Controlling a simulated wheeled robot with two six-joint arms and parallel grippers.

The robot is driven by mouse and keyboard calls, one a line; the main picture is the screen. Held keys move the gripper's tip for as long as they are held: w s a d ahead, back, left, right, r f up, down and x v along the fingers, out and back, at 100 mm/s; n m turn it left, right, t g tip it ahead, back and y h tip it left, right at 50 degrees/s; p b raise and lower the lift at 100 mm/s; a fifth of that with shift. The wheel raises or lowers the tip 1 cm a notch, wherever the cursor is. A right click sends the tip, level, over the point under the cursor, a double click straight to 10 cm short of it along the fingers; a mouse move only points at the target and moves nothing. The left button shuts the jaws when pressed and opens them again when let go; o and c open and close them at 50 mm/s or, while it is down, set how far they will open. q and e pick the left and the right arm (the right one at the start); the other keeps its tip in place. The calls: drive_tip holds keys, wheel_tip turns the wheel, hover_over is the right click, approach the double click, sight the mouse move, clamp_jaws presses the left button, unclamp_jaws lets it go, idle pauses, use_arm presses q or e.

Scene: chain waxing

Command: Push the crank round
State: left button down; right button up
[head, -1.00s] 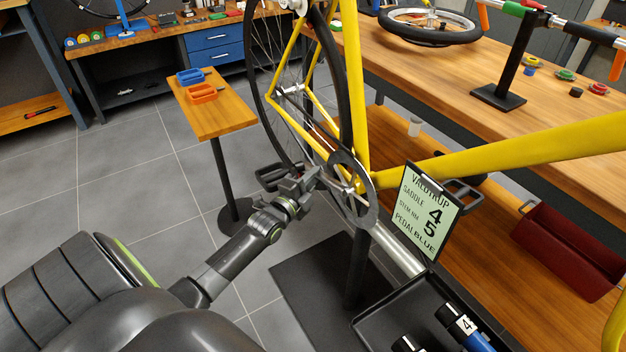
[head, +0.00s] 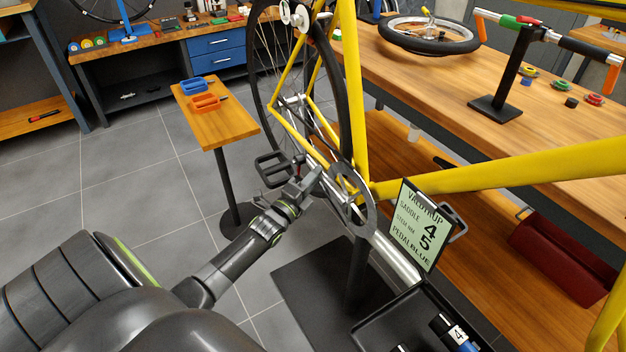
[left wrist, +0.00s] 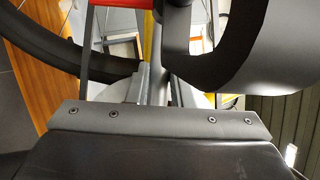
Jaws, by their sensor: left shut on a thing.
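The crank (head: 327,181) is on the yellow bicycle frame (head: 355,95), beside the dark chainring (head: 364,196). A black pedal (head: 271,169) sticks out to the left of it. My left gripper (head: 311,183) is at the crank, between pedal and chainring, and is shut on it. The jaws cover much of the crank arm, so the exact grip is hard to see. In the left wrist view a grey bar (left wrist: 157,88) stands in the middle, just beyond the gripper body, with a large dark curved part at the right. My right gripper is not in view.
The rear wheel (head: 262,95) stands behind the pedal. A card (head: 425,226) reading saddle 4, stem 5, pedal blue stands right of the chainring, above a black tray (head: 372,333). A small wooden table (head: 222,122) is at the left. Open floor lies left of my arm.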

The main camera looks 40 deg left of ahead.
use_arm(q)
drive_tip(key=s+d+r+m+h+b, duration=0.2)
drive_tip(key=d+r+m+h, duration=0.2)
drive_tip(key=m, duration=0.7)
drive_tip(key=s+d+r+m+h+b, duration=0.1)
drive_tip(key=d+r+m+h, duration=0.3)
drive_tip(key=m, duration=0.6)
drive_tip(key=shift+s+d+m+h+b, duration=0.35)
drive_tip(key=shift+d+m+h+b, duration=0.1)
drive_tip(key=shift+h, duration=0.65)
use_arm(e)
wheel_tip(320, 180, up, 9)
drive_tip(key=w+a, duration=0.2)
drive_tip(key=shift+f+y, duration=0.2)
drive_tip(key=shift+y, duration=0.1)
